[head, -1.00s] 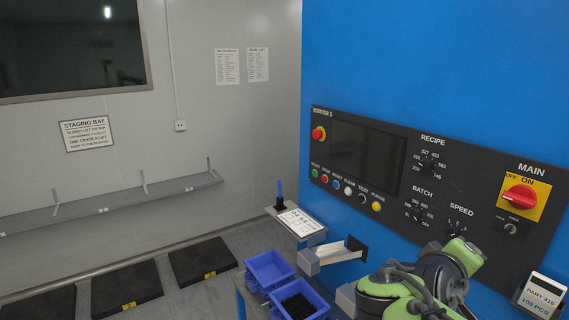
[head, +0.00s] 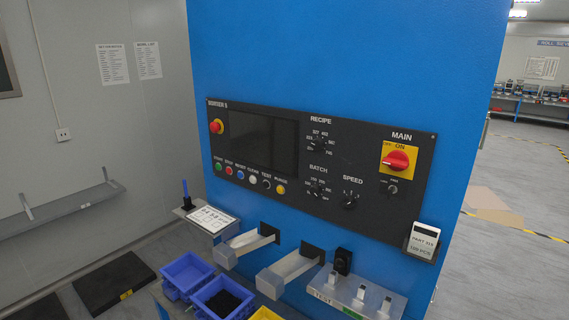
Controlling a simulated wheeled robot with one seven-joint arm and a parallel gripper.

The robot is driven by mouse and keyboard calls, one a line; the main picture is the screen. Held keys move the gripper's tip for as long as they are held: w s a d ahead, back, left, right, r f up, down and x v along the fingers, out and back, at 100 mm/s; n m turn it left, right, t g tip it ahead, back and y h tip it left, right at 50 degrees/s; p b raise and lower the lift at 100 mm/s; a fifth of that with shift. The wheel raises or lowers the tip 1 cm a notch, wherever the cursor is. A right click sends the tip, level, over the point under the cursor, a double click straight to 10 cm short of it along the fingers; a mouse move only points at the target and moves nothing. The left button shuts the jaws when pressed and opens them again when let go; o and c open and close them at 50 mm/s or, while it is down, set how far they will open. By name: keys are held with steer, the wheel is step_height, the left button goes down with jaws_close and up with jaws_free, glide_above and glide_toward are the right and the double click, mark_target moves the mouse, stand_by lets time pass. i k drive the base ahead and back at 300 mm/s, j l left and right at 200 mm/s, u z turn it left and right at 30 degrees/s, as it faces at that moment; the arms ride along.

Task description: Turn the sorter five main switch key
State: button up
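The black control panel (head: 362,165) on the blue machine is headed with a sorter label whose number is hard to read. At its right end, under the word MAIN, a red rotary main switch (head: 396,160) sits on a yellow plate marked OFF and ON. Its handle looks roughly level; I cannot tell which mark it points to. Just below the plate is a small round key switch (head: 392,189) with tiny labels beside it. It is too small to tell whether a key is in it or how it is turned. My gripper is not in view.
A red stop button (head: 216,126), a dark screen (head: 258,142) and selector knobs share the panel. Below stand chutes (head: 290,269), blue bins (head: 187,274) and a test shelf (head: 353,294). A part card (head: 423,241) hangs below right. Open floor lies right of the machine.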

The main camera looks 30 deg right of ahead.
mark_target(389, 194)
steer(key=z, duration=1.3)
